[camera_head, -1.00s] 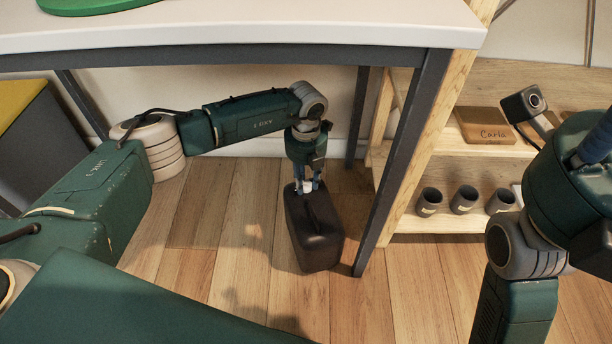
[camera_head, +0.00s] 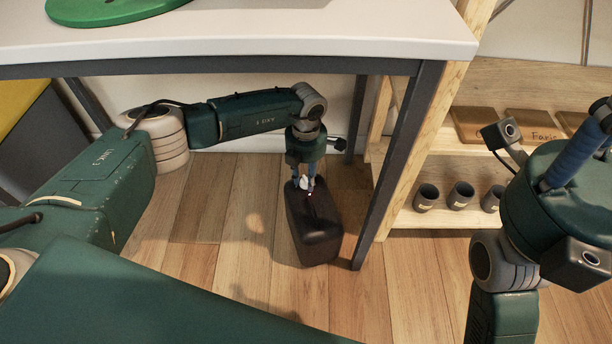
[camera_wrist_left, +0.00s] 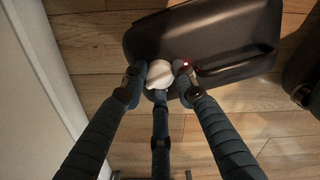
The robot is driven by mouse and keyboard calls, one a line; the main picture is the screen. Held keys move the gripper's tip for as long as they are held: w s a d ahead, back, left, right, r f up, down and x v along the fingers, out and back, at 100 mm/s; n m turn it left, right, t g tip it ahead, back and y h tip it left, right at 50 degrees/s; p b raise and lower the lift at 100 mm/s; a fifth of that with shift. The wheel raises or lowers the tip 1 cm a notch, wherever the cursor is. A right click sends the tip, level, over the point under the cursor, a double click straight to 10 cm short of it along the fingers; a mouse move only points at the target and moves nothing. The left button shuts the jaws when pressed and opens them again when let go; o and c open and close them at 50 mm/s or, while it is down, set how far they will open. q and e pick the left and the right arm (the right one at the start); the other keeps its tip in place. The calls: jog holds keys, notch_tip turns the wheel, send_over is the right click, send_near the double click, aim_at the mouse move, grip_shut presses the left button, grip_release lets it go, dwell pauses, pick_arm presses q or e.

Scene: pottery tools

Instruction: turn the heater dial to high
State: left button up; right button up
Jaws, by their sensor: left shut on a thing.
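The heater (camera_head: 318,235) is a dark, rounded box on the wooden floor under the table; its top also shows in the left wrist view (camera_wrist_left: 225,35). Its white dial (camera_wrist_left: 160,74) is at the edge of the top, with a white line across it. A small red light (camera_wrist_left: 186,64) glows beside the dial. My left gripper (camera_head: 304,184) points down at the heater's top, its fingers shut around the dial. The fingers partly hide the dial in the head view. My right gripper (camera_head: 577,152) is at the right edge, partly out of frame, away from the heater.
The white table top (camera_head: 250,42) spans above my left arm. A dark table leg (camera_head: 395,175) stands just right of the heater. A wooden shelf (camera_head: 440,150) with grey cups (camera_head: 460,195) is farther right. Open floor lies left of the heater.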

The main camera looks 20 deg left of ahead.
aim_at(306, 179)
pick_arm(q)
jog(key=m, duration=0.5)
jog(key=shift+m, duration=1.2)
jog(key=o, duration=1.2)
jog(key=shift+c, duration=0.2)
jog(key=shift+r, duration=0.2)
notch_tip(306, 179, up, 7)
jog(key=shift+r, duration=0.1)
